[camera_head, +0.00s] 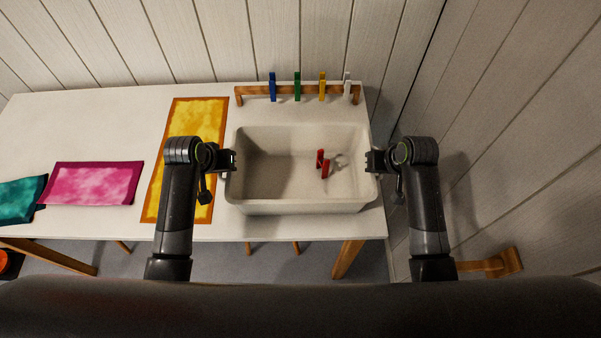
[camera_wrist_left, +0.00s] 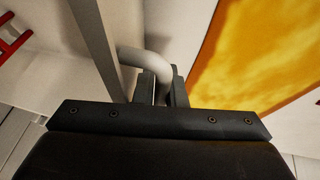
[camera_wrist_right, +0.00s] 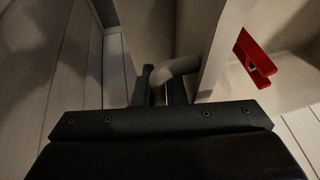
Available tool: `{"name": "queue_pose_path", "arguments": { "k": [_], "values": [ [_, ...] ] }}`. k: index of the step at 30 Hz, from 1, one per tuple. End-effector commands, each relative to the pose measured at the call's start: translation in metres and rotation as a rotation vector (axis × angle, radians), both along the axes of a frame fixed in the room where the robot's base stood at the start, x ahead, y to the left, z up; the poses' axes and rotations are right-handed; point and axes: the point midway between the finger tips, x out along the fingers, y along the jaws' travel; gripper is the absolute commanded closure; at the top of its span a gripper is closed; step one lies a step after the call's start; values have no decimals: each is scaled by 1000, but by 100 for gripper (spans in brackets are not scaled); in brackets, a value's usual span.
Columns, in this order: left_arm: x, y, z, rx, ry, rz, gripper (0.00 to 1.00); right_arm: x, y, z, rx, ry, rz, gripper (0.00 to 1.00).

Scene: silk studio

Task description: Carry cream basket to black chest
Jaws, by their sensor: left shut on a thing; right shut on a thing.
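The cream basket (camera_head: 290,207) is on the right part of the white table in the head view, open side up. A red clothespin and a small pale item lie inside it; the red clothespin (camera_head: 322,164) shows also in the right wrist view (camera_wrist_right: 254,58). My left gripper (camera_head: 231,160) is shut on the basket's left handle, a pale curved bar (camera_wrist_left: 145,62). My right gripper (camera_head: 370,161) is shut on the right handle (camera_wrist_right: 178,68). I cannot tell whether the basket touches the table. No black chest is in view.
A wooden rail (camera_head: 310,91) with blue, green, yellow and white clothespins stands behind the basket. A yellow cloth with orange border (camera_head: 185,120) lies left of it. Pink (camera_head: 95,183) and teal (camera_head: 20,195) cloths lie further left on the table (camera_head: 110,115). A plank wall (camera_head: 480,110) is close on the right.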

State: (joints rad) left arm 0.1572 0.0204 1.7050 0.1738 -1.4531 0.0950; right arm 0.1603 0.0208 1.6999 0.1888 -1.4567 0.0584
Motion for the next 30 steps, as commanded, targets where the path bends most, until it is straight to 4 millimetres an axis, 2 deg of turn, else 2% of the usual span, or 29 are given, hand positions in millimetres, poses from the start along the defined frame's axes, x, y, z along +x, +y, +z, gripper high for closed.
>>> {"name": "queue_pose_path", "arguments": {
  "k": [14, 30],
  "values": [
    [0, 0, 8, -1, -2, 0, 100, 0, 0, 8, 1, -2, 0, 100],
    [0, 0, 49, 0, -1, 0, 100, 0, 0, 49, 0, -1, 0, 100]
  ]
}}
